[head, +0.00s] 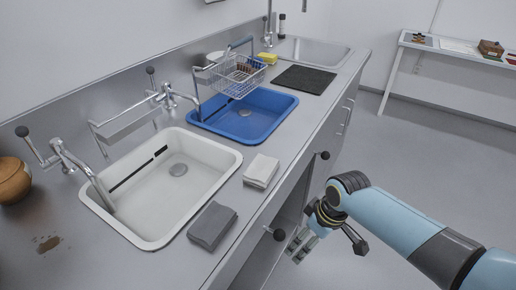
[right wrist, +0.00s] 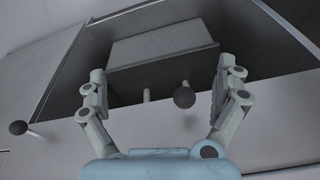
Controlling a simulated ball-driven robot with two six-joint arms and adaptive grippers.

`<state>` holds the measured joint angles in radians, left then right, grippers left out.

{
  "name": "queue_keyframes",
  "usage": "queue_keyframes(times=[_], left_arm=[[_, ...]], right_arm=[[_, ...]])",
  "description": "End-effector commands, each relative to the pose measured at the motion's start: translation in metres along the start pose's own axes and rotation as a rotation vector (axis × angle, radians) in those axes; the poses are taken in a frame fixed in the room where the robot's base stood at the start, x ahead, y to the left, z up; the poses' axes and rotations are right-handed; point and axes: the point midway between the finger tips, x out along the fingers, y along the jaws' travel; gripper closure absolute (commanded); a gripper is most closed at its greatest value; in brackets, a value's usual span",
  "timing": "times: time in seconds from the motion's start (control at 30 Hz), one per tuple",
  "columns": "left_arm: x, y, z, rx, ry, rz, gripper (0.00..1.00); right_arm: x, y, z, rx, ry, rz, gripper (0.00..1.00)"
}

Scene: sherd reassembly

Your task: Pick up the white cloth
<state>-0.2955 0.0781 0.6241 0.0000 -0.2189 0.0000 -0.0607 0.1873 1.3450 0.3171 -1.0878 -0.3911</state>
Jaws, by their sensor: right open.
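The white cloth (head: 261,171) lies folded on the steel counter, at the front edge to the right of the white basin, in the head view. A grey folded cloth (head: 212,225) lies nearer, also along the counter's front edge. My right gripper (head: 299,246) is in front of the counter, below its top, to the right of both cloths and apart from them. In the right wrist view its two fingers (right wrist: 160,95) are spread with nothing between them. The white cloth cannot be made out in the right wrist view. My left gripper is not in view.
A white basin (head: 142,207) and a blue basin (head: 238,131) are set in the counter. A wire rack (head: 237,77) stands over the blue one. Dark knobs (head: 279,235) stick out from the cabinet front near my right gripper. The floor (head: 420,150) to the right is clear.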

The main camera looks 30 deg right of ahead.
Motion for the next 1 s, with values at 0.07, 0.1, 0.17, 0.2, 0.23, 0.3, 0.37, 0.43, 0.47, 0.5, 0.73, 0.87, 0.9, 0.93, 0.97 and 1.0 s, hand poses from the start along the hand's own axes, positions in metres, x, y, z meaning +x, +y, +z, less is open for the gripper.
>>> queue_keyframes(times=[0.07,0.1,0.17,0.2,0.23,0.3,0.37,0.43,0.47,0.5,0.73,0.87,0.9,0.93,0.97,1.0], left_arm=[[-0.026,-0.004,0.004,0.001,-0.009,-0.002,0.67],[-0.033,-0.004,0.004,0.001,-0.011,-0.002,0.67],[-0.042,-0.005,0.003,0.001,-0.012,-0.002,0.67],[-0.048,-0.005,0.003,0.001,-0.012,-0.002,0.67],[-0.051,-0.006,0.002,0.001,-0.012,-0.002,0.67],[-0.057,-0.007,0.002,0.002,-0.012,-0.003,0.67],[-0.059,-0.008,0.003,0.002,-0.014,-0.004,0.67],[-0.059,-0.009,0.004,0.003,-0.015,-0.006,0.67],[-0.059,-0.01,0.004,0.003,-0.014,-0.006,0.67],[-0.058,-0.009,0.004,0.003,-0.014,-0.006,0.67],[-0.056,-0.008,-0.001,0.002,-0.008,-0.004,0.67],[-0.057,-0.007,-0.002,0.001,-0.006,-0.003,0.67],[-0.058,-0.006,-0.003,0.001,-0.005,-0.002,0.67],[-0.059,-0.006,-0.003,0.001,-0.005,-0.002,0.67],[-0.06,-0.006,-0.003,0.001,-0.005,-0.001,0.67],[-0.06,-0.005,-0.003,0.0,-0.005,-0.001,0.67]], right_arm=[[-0.079,-0.003,-0.059,-0.106,0.043,-0.044,0.0],[-0.109,-0.006,-0.078,-0.161,0.055,-0.065,0.0],[-0.149,-0.009,-0.102,-0.226,0.079,-0.081,0.0],[-0.171,-0.009,-0.117,-0.256,0.099,-0.08,0.0],[-0.185,-0.009,-0.126,-0.272,0.113,-0.079,0.0],[-0.208,-0.008,-0.142,-0.298,0.14,-0.071,0.0],[-0.218,-0.008,-0.15,-0.311,0.155,-0.067,0.0],[-0.216,-0.009,-0.155,-0.318,0.162,-0.067,0.0],[-0.212,-0.01,-0.156,-0.318,0.163,-0.068,0.0],[-0.204,-0.011,-0.158,-0.317,0.164,-0.069,0.0],[-0.172,-0.013,-0.162,-0.318,0.163,-0.066,0.0],[-0.163,-0.014,-0.164,-0.317,0.162,-0.066,0.0],[-0.158,-0.015,-0.166,-0.316,0.163,-0.067,0.0],[-0.153,-0.015,-0.167,-0.316,0.162,-0.067,0.0],[-0.149,-0.016,-0.169,-0.317,0.163,-0.067,0.0],[-0.143,-0.017,-0.171,-0.316,0.162,-0.067,0.0]])
